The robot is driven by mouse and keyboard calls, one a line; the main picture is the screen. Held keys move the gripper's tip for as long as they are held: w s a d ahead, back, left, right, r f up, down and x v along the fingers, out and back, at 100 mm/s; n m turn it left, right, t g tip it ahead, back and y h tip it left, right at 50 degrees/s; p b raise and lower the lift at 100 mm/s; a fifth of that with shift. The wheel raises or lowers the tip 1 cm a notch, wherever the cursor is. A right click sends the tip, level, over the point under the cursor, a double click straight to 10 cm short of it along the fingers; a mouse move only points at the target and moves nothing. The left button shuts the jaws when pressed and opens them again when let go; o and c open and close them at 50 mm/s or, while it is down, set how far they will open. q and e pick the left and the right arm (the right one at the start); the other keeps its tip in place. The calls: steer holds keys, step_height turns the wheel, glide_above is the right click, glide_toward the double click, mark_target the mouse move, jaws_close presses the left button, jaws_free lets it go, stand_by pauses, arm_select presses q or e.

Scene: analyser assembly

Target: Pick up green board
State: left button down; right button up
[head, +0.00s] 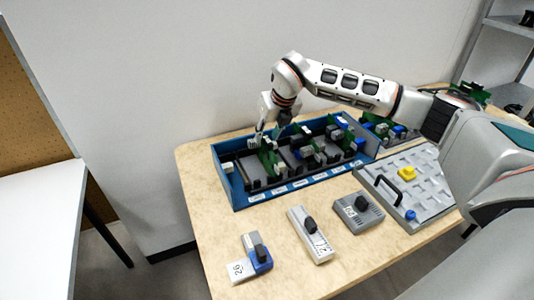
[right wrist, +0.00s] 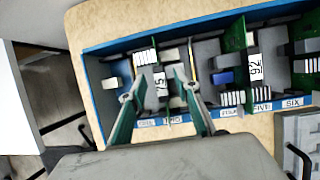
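Several green boards stand upright in a blue rack on the table. In the head view one green board (head: 268,157) is in the rack's left part, just below my right gripper (head: 271,131). In the right wrist view a board with a white connector and a white number label (right wrist: 160,83) lies between the two fingers of my right gripper (right wrist: 156,88). The fingers are spread apart, and I see no contact with the board. Another green board (right wrist: 236,36) stands farther right in that view. My left gripper is in neither view.
The blue rack (head: 238,204) has labelled slots along its front wall. A grey panel with a black handle (head: 388,190) lies to its right. Grey and blue modules (head: 312,236) lie in front of the rack. Bare table (head: 210,222) shows at the front left.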

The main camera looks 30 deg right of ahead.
jaws_close()
steer(key=shift+r, duration=0.1)
step_height(320, 180, up, 20)
steer(key=shift+p, duration=0.35)
stand_by(0.5)
steer(key=shift+p, duration=0.35)
